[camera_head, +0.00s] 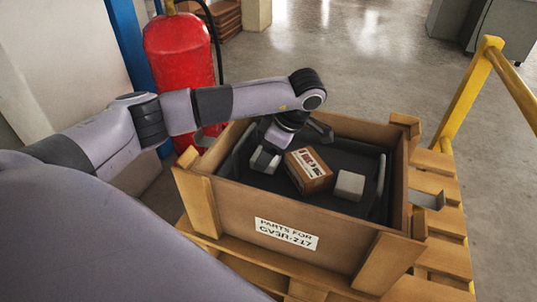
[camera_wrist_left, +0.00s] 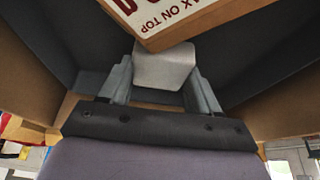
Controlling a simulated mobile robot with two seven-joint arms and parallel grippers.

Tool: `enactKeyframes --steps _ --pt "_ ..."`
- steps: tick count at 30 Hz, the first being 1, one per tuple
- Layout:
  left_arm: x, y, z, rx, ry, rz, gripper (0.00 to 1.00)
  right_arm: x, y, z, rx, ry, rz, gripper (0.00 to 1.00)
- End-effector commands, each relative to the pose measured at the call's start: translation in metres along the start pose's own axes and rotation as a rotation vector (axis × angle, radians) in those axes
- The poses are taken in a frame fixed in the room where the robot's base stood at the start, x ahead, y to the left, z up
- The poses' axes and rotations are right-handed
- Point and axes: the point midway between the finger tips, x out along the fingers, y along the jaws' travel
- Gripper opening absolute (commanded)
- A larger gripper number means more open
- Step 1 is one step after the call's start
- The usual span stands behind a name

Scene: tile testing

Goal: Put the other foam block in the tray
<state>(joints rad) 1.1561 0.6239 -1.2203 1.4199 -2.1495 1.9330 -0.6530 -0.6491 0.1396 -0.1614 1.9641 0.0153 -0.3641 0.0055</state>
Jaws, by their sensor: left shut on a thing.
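A dark tray (camera_head: 345,154) with raised side handles sits inside a wooden crate. One light grey foam block (camera_head: 349,186) rests in the tray on the right. My left gripper (camera_head: 265,162) reaches down into the crate at the tray's left side. It is shut on another light grey foam block, which shows between the fingers in the left wrist view (camera_wrist_left: 163,67). I cannot tell whether this held block touches the tray floor. My right gripper is not in view.
A brown carton (camera_head: 308,170) with a red and white label stands in the tray between the two blocks. The crate's wooden walls (camera_head: 240,215) rise around the tray. A red fire extinguisher (camera_head: 180,60) stands behind left, and a yellow rail (camera_head: 470,90) is at right.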

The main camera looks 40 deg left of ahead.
Motion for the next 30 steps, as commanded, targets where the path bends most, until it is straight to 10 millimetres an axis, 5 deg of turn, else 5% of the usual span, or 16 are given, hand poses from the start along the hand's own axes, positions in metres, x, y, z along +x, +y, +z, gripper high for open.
enactKeyframes --steps 11,12,15,25,30 --pt "0.011 0.000 0.004 0.001 0.000 0.002 0.34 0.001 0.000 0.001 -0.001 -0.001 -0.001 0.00" --pt "0.011 0.000 0.005 0.001 0.000 0.002 0.65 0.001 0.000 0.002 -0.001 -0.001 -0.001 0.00" --pt "0.010 0.000 0.004 0.000 0.000 0.001 0.88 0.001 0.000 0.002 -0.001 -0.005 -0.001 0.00" --pt "0.007 0.000 0.003 0.000 0.000 0.001 0.88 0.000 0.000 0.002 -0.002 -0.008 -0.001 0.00" --pt "-0.015 0.001 0.004 0.001 -0.002 0.006 0.88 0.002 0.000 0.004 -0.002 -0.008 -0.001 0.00"
